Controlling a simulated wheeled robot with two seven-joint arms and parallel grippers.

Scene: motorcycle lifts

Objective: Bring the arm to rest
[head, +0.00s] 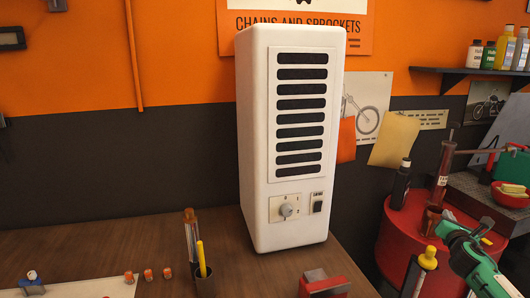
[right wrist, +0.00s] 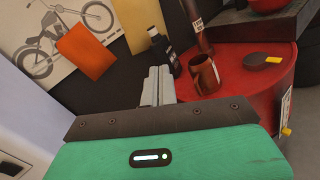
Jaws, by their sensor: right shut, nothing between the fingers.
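My right gripper (head: 484,228) is at the lower right of the head view, at the end of my green arm. In the right wrist view its grey fingers (right wrist: 158,86) are together, with nothing between them. In the head view the gripper is in front of the red round cabinet (head: 398,222), apart from the white heater (head: 253,150) to its left. My left gripper is not in view.
The tall white vented heater stands on the brown wooden bench (head: 120,240). A pen cup (head: 204,282) and a red vice-like block (head: 324,284) are near its front. A dark bottle (head: 400,184) and a brown mug (right wrist: 205,75) stand on the red cabinet.

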